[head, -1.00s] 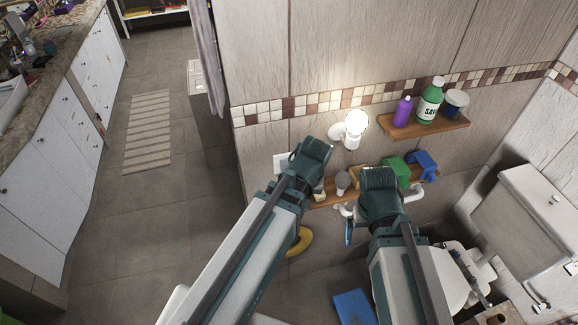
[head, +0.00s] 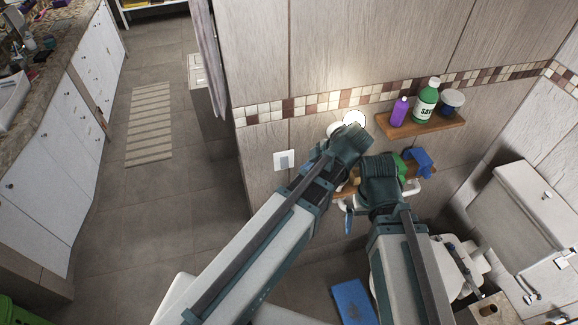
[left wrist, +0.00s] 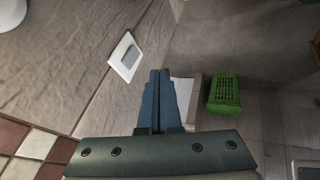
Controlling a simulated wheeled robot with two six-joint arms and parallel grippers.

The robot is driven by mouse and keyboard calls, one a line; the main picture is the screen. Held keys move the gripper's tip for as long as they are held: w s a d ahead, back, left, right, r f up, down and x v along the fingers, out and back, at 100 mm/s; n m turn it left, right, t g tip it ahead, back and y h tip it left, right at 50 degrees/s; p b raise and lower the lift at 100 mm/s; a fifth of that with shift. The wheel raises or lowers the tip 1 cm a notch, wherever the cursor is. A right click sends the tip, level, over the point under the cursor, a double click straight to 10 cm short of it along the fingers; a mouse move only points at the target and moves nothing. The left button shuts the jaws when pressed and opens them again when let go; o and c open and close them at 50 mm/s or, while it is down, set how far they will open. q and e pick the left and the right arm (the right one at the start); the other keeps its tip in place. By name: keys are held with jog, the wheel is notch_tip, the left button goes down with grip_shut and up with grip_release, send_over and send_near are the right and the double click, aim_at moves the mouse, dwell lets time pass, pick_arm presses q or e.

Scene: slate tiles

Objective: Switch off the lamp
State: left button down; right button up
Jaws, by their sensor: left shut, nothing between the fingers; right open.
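The lamp (head: 353,118) is a round white bulb on the tiled wall. It looks bright, and my left gripper's wrist partly covers it in the head view. A white wall plate with a grey rocker switch (head: 284,160) is left of the lamp. The switch also shows in the left wrist view (left wrist: 126,56), up and left of my left gripper (left wrist: 159,76), whose fingers are shut, empty and apart from it.
A wooden shelf (head: 445,128) holds a purple bottle (head: 399,111), a green bottle (head: 425,101) and a dark jar (head: 451,102). A lower shelf is partly hidden by my arms. The toilet (head: 520,215) is at right. A green basket (left wrist: 224,92) shows in the left wrist view.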

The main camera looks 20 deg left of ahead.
pick_arm(q)
jog(key=shift+w+d+r+n, duration=0.2)
jog(key=shift+d+r+n, duration=0.05)
jog(key=shift+n, duration=0.55)
jog(key=b, duration=0.9)
send_near(289, 167)
jog(key=s+a+f, duration=0.2)
jog(key=a+f, duration=0.2)
jog(key=f, duration=0.1)
jog(key=shift+w+a, duration=0.3)
jog(key=shift+w, duration=0.35)
jog(key=shift+f, duration=0.1)
